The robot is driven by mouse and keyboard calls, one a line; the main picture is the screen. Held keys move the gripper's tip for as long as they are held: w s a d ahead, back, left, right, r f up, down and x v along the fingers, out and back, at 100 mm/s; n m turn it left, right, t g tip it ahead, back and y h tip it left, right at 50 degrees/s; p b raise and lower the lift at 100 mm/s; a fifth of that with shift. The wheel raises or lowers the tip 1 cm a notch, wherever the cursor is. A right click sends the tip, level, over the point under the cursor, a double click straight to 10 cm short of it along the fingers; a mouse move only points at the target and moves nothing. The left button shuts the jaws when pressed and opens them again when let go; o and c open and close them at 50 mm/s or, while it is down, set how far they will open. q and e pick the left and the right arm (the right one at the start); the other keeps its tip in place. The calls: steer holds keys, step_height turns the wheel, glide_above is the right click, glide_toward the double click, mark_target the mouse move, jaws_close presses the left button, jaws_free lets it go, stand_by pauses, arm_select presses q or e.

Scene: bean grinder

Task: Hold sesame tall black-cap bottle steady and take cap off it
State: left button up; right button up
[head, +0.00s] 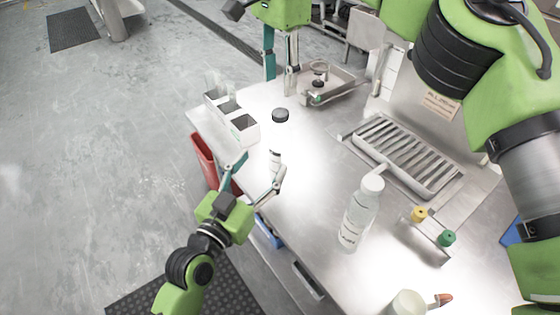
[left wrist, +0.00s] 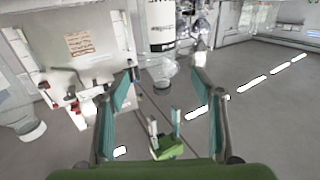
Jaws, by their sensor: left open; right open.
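A round dark cap-like piece (head: 280,115) with a grey top sits on the table, beyond my left gripper. I cannot tell whether it is a loose cap or the top of a bottle. My left gripper (head: 257,163) is open, its two fingers spread over the table's left edge. In the left wrist view a clear bottle-like thing with a dark band (left wrist: 161,40) shows beyond the open fingers; I cannot tell if it is the sesame bottle. My right gripper (head: 281,60) is open at the top, fingers pointing down, apart from the dark piece.
A white-capped bottle (head: 360,212) stands at the table's middle right. A grille tray (head: 455,178), a metal tray (head: 348,82), a grey box holder (head: 245,132), and yellow (head: 419,214) and green (head: 447,238) knobs are around. The table's middle is clear.

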mark_target(275, 147)
arm_select(q)
steer(key=x, duration=1)
steer(key=shift+w+d+f, duration=0.1)
steer(key=shift+w, duration=0.05)
arm_select(e)
steer(key=shift+w, duration=0.15)
